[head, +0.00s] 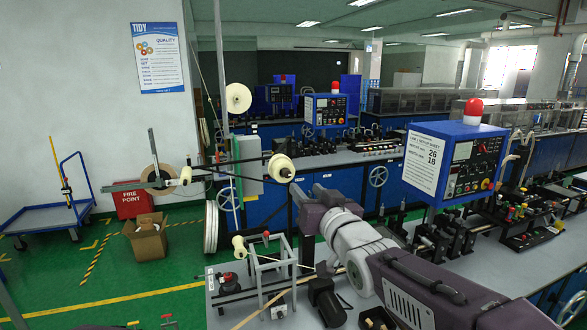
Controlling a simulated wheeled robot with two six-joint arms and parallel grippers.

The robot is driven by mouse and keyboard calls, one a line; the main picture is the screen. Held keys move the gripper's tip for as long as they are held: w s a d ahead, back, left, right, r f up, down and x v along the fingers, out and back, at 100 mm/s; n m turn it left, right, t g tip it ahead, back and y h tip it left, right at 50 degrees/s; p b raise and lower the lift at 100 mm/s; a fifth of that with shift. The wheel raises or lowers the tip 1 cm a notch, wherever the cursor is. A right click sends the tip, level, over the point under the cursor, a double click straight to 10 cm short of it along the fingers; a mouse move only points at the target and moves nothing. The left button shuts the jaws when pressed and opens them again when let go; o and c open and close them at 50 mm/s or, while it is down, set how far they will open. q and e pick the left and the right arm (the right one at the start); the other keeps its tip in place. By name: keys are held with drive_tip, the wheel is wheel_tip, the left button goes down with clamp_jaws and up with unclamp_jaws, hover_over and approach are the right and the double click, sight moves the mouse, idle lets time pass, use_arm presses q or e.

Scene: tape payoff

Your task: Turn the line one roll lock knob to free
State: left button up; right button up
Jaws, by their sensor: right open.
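A brown tape roll (156,176) hangs on a grey payoff arm (124,186) at the left. A cream flanged spool (281,167) with a dark centre sits to its right, with dark lines running between them. I cannot tell which small part is the line one roll lock knob, or how it is turned. My right arm reaches in from the lower right. Its gripper (297,192) is open, just below and right of the cream spool in the picture. I see nothing between its fingers, and contact with the spool cannot be judged. My left gripper is not in view.
A blue control box (455,162) with a red beacon stands at the right. A bench (340,277) with a metal frame (272,262) lies below my right arm. A cardboard box (147,238) and a blue trolley (50,217) stand on the green floor, otherwise fairly open.

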sight(288, 175)
drive_tip(key=p+x, duration=0.3)
drive_tip(key=x, duration=0.2)
drive_tip(key=p+x, duration=0.2)
drive_tip(key=x, duration=0.1)
drive_tip(key=shift+w+a+r+p, duration=0.1)
drive_tip(key=shift+a+r+p, duration=0.05)
drive_tip(key=shift+a+p, duration=0.25)
drive_tip(key=shift+w+a, duration=0.1)
drive_tip(key=shift+w, duration=0.35)
drive_tip(key=shift+s+a, duration=0.2)
drive_tip(key=shift+c, duration=1.4)
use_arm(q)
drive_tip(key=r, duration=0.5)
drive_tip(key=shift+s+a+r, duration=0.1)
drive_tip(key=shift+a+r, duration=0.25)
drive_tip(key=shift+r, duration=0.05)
use_arm(e)
clamp_jaws()
